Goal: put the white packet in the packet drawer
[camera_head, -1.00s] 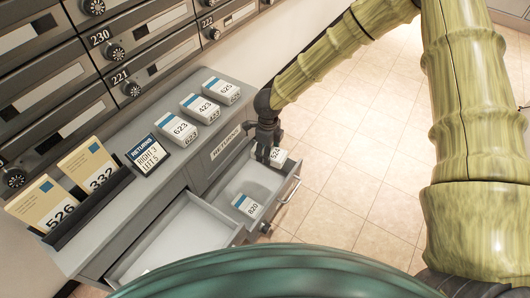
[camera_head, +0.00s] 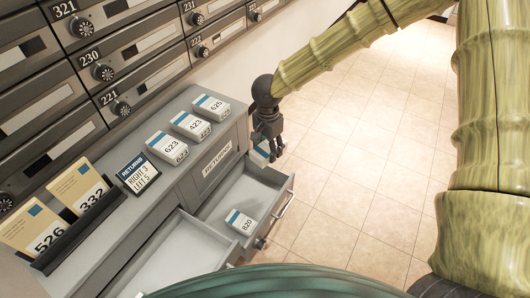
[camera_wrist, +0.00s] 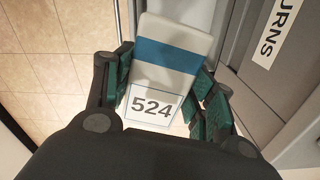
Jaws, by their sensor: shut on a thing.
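My gripper (camera_head: 268,146) is shut on a white packet (camera_wrist: 168,62) with a blue band and the number 524. In the wrist view the packet lies between the dark fingers, number end nearest the palm. In the head view the packet (camera_head: 260,154) hangs under the fingers at the far end of the open right drawer (camera_head: 268,190); I cannot tell its exact height above it. That drawer holds one white packet (camera_head: 241,221) marked 820.
White packets 623 (camera_head: 168,147), 423 (camera_head: 191,125) and 625 (camera_head: 211,107) lie on the cabinet top. A returns card (camera_head: 138,174) reads RIGHT 3, LEFT 5. Tan envelopes (camera_head: 80,190) stand in a dark rack. Mailboxes (camera_head: 120,55) line the wall. Floor at right is clear.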

